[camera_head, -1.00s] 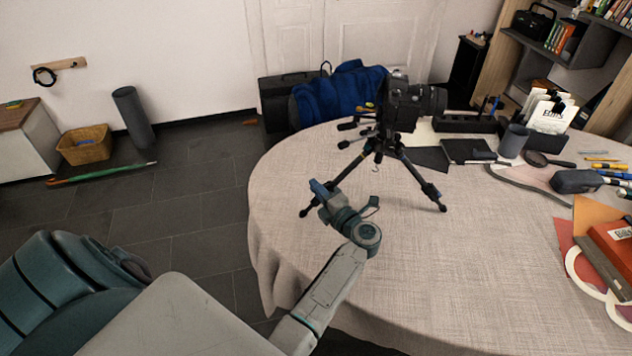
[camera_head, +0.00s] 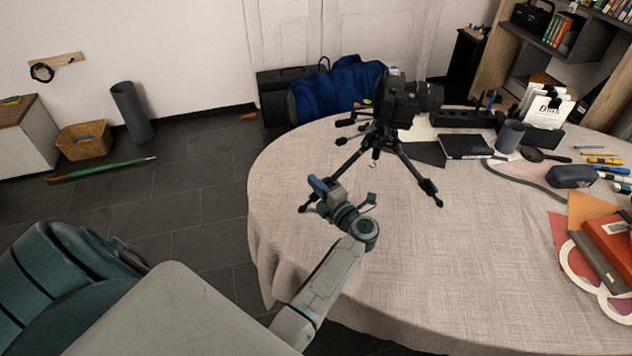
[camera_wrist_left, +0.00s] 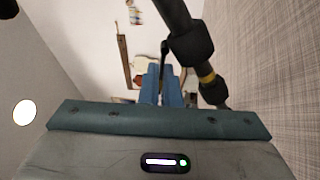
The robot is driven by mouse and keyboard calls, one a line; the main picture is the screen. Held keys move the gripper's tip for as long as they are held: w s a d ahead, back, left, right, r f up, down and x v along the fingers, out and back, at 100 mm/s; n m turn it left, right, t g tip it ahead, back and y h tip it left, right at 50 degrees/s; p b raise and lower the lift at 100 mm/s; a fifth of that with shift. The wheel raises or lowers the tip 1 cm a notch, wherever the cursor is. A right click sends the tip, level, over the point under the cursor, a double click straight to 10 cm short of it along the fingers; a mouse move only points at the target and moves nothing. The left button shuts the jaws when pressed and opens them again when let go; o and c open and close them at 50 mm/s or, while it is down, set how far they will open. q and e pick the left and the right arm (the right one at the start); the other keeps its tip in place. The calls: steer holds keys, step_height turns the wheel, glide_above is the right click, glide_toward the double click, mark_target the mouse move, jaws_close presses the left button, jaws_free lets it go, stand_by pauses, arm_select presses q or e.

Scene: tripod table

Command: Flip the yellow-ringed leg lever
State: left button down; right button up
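The black tripod (camera_head: 385,142) stands on the table, legs spread, with a black camera (camera_head: 405,100) on top. In the left wrist view a black tripod leg (camera_wrist_left: 178,18) carries a yellow ring (camera_wrist_left: 207,78) below a thick black collar (camera_wrist_left: 190,46). A thin dark lever-like piece (camera_wrist_left: 164,48) runs down from the collar toward my blue fingers. My left gripper (camera_head: 318,186) is beside the near left leg; its fingers (camera_wrist_left: 163,84) lie close together, and whether they touch the lever is unclear. My right gripper is out of view.
The round table (camera_head: 420,260) has a clear front. Books (camera_head: 605,245), a grey case (camera_head: 572,176) and a dark cup (camera_head: 509,136) lie to the right. A blue bag (camera_head: 335,92) stands behind the table.

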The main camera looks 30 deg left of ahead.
arm_select(q)
steer(key=shift+r+m+p, duration=0.55)
steer(key=shift+m+p, duration=0.25)
steer(key=shift+w+d+r+m+p, duration=0.1)
steer(key=shift+r+m+p, duration=0.2)
steer(key=shift+m+p, duration=0.65)
steer(key=shift+w+r+m+p, duration=0.1)
steer(key=shift+r+m+p, duration=0.2)
steer(key=shift+m+p, duration=0.55)
steer(key=m+p, duration=0.2)
steer(key=m, duration=0.1)
steer(key=r+m+p, duration=0.1)
steer(key=shift+w+d+m+t+y, duration=0.25)
steer(key=shift+w+m+t+y, duration=0.05)
steer(key=shift+w+t, duration=0.1)
steer(key=shift+w+d+m+p, duration=0.1)
steer(key=shift+w+m+p, duration=0.1)
steer(key=shift+m+p, duration=0.65)
steer(key=shift+w+r+m, duration=0.1)
steer(key=shift+w+m, duration=0.05)
steer(key=shift+m, duration=0.6)
